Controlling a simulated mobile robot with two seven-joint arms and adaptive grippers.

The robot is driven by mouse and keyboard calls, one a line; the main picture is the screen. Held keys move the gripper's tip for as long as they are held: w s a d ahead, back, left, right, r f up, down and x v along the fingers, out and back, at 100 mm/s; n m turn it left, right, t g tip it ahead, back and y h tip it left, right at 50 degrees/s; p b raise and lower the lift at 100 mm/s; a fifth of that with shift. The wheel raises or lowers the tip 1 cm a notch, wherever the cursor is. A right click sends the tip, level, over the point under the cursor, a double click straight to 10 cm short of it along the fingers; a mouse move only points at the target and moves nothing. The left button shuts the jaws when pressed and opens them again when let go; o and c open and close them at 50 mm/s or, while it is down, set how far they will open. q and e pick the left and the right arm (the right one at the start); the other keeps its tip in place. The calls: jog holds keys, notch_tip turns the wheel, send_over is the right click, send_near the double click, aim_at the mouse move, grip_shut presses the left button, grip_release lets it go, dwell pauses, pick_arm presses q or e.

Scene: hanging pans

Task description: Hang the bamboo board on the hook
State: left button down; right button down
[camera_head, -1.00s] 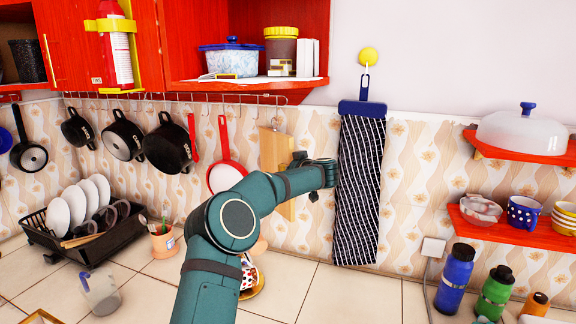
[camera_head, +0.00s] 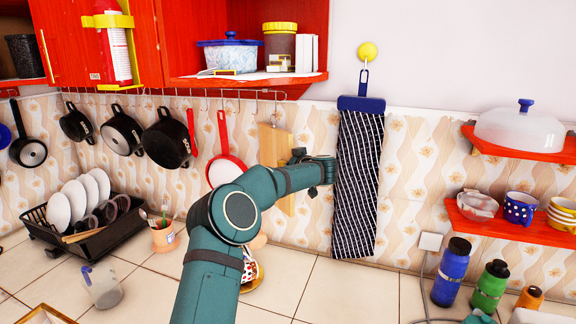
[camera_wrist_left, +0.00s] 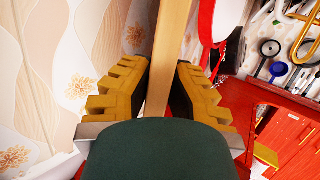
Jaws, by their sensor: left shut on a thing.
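The bamboo board (camera_head: 275,143) is a pale wooden plank, upright against the patterned wall, just below the hook rail (camera_head: 243,96). My left arm covers its middle. My left gripper (camera_head: 302,158) is at the board's right side, shut on it. In the left wrist view the board (camera_wrist_left: 172,40) shows edge-on, between the yellow-backed fingers of the left gripper (camera_wrist_left: 163,88). I cannot tell whether the board's top is on a hook. My right gripper is not in view.
A red-rimmed pan (camera_head: 226,170) hangs left of the board, with black pots (camera_head: 166,140) beyond. A striped towel (camera_head: 358,180) hangs close on the right. The red cabinet (camera_head: 250,82) overhangs the rail. Bottles (camera_head: 453,270) stand on the tiled counter.

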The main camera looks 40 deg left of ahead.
pick_arm(q)
jog(key=shift+r, duration=0.1)
jog(key=c, duration=1)
grip_release()
jog(key=v, duration=1.2)
jog(key=shift+s, duration=0.15)
